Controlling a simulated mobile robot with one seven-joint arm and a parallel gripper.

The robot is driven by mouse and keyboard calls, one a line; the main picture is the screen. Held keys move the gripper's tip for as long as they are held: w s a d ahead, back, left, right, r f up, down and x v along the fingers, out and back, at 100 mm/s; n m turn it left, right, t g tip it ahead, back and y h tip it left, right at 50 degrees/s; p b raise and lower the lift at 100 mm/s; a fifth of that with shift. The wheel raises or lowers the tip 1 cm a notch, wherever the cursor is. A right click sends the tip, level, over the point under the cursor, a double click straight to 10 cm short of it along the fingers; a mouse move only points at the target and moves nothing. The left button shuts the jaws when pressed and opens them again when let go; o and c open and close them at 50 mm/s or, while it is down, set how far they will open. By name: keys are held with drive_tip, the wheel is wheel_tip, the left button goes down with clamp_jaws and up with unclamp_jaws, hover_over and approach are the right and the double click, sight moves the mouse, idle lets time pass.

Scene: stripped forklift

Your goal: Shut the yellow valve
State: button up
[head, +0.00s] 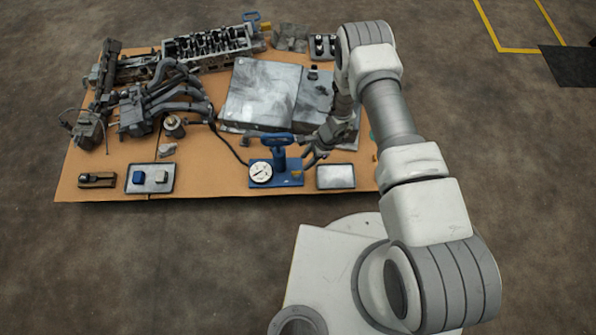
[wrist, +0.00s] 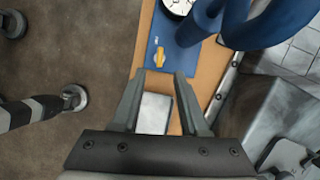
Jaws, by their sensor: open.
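The yellow valve (wrist: 159,57) is a small yellow handle on the blue base (wrist: 174,40) of a hand pump with a round gauge. In the head view the valve shows small (head: 297,173) at the right end of the blue base (head: 289,182). My gripper (wrist: 160,75) is open and empty. In the wrist view its two fingertips stand either side of the line to the valve, which shows just beyond them, apart from both.
The white-faced gauge (head: 260,171) and blue pump handle (head: 277,139) stand close by. A shallow metal tray (head: 335,177) lies right of the pump. A large grey metal block (head: 262,93) is behind. The board's front edge between the blue-block tray (head: 150,189) and pump is clear.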

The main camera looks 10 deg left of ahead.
sight(296, 172)
drive_tip(key=b+x, duration=0.2)
drive_tip(key=x, duration=0.6)
drive_tip(key=shift+f+b, duration=0.2)
drive_tip(key=shift+b, duration=0.15)
clamp_jaws()
